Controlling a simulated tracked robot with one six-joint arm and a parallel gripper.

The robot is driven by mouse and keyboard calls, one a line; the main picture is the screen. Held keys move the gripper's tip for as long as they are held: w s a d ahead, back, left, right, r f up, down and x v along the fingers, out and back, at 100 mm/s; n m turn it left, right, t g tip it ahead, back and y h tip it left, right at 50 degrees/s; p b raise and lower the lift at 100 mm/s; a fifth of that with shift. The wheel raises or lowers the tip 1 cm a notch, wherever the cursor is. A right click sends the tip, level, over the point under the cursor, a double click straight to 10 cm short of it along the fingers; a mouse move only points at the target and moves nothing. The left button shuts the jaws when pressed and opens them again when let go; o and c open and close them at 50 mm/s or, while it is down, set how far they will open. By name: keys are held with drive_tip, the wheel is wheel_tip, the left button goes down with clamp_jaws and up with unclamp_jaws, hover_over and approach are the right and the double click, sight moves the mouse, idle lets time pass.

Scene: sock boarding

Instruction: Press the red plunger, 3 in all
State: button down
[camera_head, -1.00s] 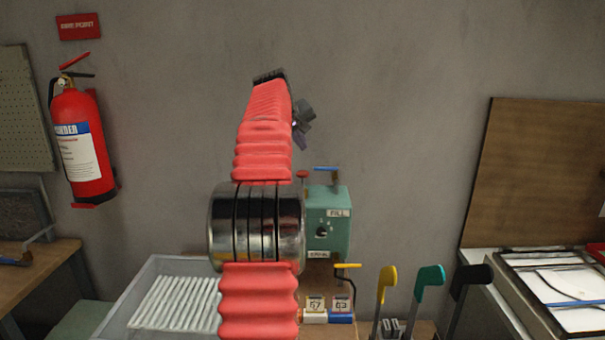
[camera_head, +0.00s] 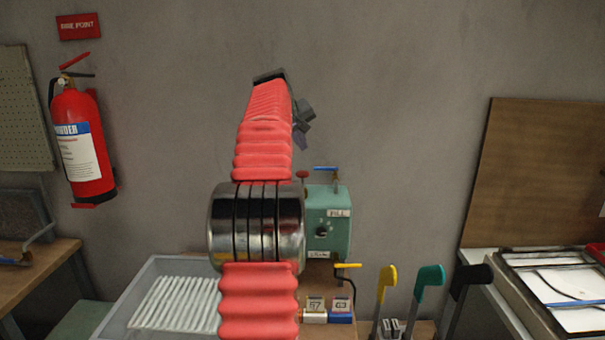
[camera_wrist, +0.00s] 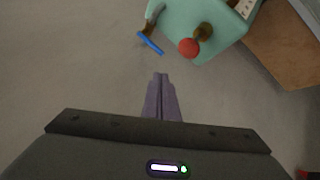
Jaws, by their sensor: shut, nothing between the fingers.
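The red plunger (camera_head: 302,175) sits on top of the green box labelled FILL (camera_head: 338,212). In the wrist view the plunger's round red knob (camera_wrist: 189,47) shows on the green box (camera_wrist: 172,18). My gripper (camera_wrist: 161,78) has its two purple fingers shut together and empty. In the wrist view the fingertips lie below and left of the knob, apart from it. In the head view my gripper (camera_head: 300,138) is above the plunger, partly hidden behind my red arm. My arm also hides the left side of the green box.
A blue-handled valve (camera_head: 326,169) stands beside the plunger, also seen in the wrist view (camera_wrist: 150,43). A yellow lever (camera_head: 348,266) is below the box. A grey tray (camera_head: 135,290) of white rods stands left. Yellow, green and black hooked handles (camera_head: 430,274) stand right.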

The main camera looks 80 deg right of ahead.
sight(301, 173)
drive_tip(key=shift+r, duration=0.1)
wheel_tip(301, 173, up, 4)
drive_tip(key=shift+f, duration=0.25)
drive_tip(key=shift+f, duration=0.2)
idle(0.4)
drive_tip(key=shift+f, duration=4.2)
drive_tip(key=shift+f, duration=0.1)
drive_tip(key=shift+f, duration=0.25)
